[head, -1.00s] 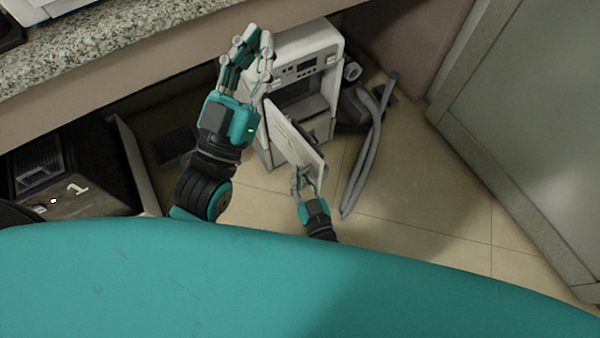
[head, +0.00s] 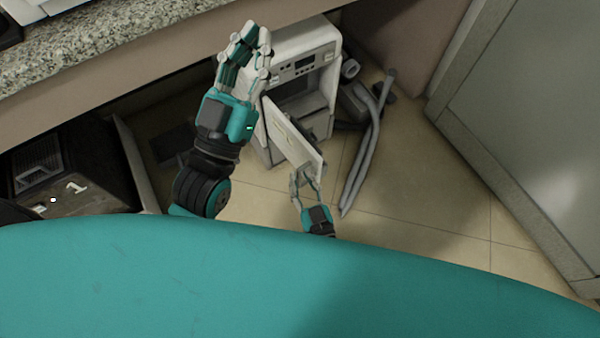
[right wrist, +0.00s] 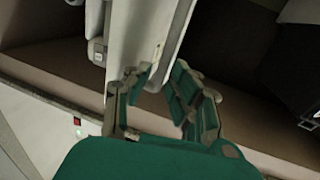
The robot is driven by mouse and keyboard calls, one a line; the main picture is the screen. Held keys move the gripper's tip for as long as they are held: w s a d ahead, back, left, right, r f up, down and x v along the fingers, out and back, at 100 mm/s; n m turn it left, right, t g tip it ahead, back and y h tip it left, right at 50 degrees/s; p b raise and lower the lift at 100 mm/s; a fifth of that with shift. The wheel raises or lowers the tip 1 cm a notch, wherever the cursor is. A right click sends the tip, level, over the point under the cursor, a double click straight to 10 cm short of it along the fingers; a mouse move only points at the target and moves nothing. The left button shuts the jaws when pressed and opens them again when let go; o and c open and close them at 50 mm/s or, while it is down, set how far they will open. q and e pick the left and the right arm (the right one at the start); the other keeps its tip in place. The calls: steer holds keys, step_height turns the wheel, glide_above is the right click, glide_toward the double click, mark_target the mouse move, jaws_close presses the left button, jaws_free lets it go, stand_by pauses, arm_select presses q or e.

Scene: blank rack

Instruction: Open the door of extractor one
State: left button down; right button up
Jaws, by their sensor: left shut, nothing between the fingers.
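A white extractor (head: 306,45) with a control panel stands under the counter in the head view. Its pale door (head: 291,134) is swung open at an angle, with part of the dark inside showing. My right gripper (head: 303,178) is open at the door's lower free edge; contact is unclear. In the right wrist view, my right gripper's fingers (right wrist: 158,92) are spread apart, with the door's white panel (right wrist: 146,35) beyond and between them. My left gripper (head: 251,38) is shut and empty, raised in front of the extractor's left side, partly hiding it.
Grey hoses (head: 368,150) lie on the tiled floor right of the extractor. A dark box (head: 75,160) marked 1 sits at left. The granite counter (head: 90,50) overhangs, and a large grey cabinet (head: 530,130) stands at right. Floor between hoses and cabinet is clear.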

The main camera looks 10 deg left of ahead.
steer(key=v, duration=1)
